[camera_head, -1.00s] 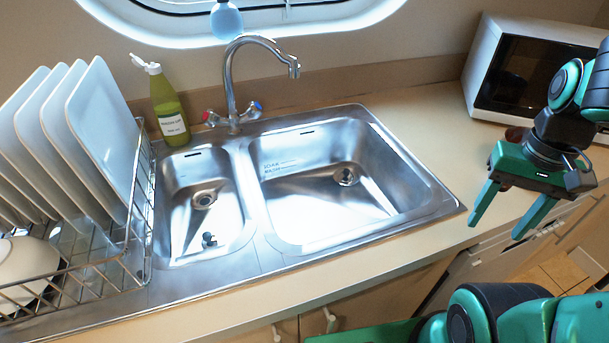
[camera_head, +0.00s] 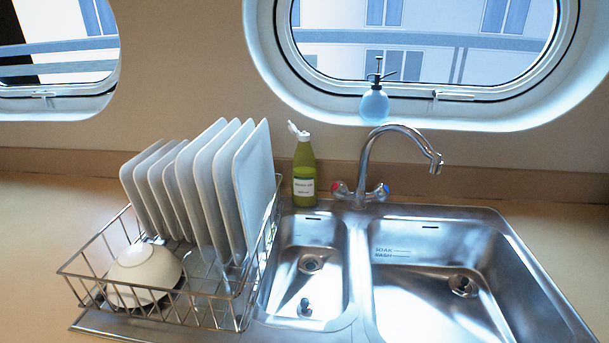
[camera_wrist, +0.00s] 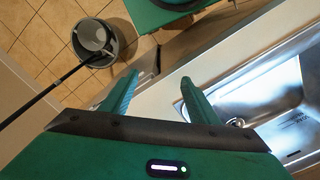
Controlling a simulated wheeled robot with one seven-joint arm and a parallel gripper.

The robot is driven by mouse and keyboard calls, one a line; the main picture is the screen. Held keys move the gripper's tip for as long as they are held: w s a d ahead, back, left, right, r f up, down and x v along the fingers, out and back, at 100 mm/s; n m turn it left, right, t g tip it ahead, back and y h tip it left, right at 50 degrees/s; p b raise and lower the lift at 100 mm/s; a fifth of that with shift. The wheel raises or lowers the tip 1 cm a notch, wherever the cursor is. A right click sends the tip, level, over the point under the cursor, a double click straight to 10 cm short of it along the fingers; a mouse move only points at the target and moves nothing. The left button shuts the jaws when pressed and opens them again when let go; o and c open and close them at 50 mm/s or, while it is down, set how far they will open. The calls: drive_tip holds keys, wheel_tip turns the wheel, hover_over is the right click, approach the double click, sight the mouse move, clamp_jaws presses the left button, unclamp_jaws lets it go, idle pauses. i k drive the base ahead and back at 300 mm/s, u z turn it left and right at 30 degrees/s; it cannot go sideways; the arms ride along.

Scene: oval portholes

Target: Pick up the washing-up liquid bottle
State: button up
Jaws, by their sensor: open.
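The washing-up liquid bottle (camera_head: 304,172) is green with a white cap and a white label. It stands upright at the back of the sink unit in the head view, between the plate rack and the tap. My gripper (camera_wrist: 158,92) shows only in the wrist view. Its two green fingers are apart with nothing between them, above the counter's front edge and the floor. The bottle is not in the wrist view, and my gripper is out of the head view.
A wire rack (camera_head: 185,300) with several white plates (camera_head: 250,185) and a bowl (camera_head: 143,274) stands left of the bottle. The tap (camera_head: 370,165) is close on its right. A bucket (camera_wrist: 95,42) stands on the floor.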

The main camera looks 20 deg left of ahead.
sight(303, 178)
drive_tip(key=u, duration=0.05)
drive_tip(key=k, duration=1)
drive_tip(key=u, duration=0.75)
drive_tip(key=i, duration=1)
drive_tip(key=z, duration=0.1)
